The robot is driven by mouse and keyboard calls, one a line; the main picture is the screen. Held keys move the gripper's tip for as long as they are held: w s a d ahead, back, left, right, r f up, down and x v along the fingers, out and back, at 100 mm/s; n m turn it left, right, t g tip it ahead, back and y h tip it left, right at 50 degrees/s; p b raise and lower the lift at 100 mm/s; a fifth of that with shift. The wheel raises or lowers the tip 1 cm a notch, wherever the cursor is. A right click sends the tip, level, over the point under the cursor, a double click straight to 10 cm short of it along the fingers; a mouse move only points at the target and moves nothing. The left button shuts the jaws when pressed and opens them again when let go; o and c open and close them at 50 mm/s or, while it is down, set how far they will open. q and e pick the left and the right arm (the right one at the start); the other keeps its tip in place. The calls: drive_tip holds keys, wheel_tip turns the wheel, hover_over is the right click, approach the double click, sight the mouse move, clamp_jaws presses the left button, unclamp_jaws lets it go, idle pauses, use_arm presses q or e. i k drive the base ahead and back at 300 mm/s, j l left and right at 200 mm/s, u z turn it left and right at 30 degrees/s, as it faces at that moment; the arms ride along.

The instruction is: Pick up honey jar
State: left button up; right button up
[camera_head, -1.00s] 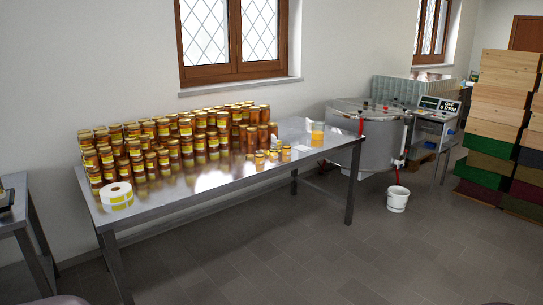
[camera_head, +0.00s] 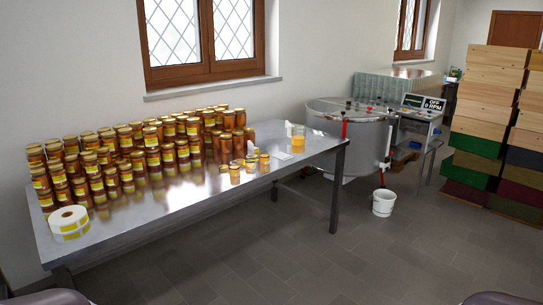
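Many honey jars (camera_head: 125,165) with gold lids and yellow labels stand in packed rows on the left and back of a metal table (camera_head: 190,210). Several are stacked two high. Several small jars (camera_head: 250,164) stand apart near the table's right part, close to a glass beaker of yellow liquid (camera_head: 298,137). Neither of my grippers is in view. Dark rounded shapes at the bottom left and bottom right edges seem to be parts of my own body.
A roll of labels (camera_head: 69,222) lies at the table's front left corner. A steel tank (camera_head: 352,145) and a white bucket (camera_head: 384,203) stand to the right. Stacked wooden boxes (camera_head: 490,110) stand at the far right. The tiled floor (camera_head: 330,265) in front is clear.

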sight(250, 161)
drive_tip(key=i+z, duration=0.1)
drive_tip(key=i, duration=0.5)
drive_tip(key=i+z, duration=0.15)
drive_tip(key=i, duration=0.45)
drive_tip(key=i+j+z, duration=0.1)
drive_tip(key=i, duration=0.45)
drive_tip(key=i+j+z, duration=0.15)
drive_tip(key=i, duration=0.45)
drive_tip(key=i+j+z, duration=0.1)
drive_tip(key=i, duration=0.45)
drive_tip(key=i+l+u, duration=0.2)
drive_tip(key=i, duration=0.2)
drive_tip(key=i+u, duration=0.2)
drive_tip(key=i, duration=0.25)
drive_tip(key=i+l+u, duration=0.15)
drive_tip(key=i, duration=0.25)
drive_tip(key=i+u, duration=0.15)
drive_tip(key=u, duration=0.25)
drive_tip(key=i+l+u, duration=0.1)
drive_tip(key=u, duration=0.3)
drive_tip(key=i+l+u, duration=0.1)
drive_tip(key=i+u, duration=0.15)
drive_tip(key=u, duration=0.15)
drive_tip(key=i+l+u, duration=0.1)
drive_tip(key=u, duration=0.3)
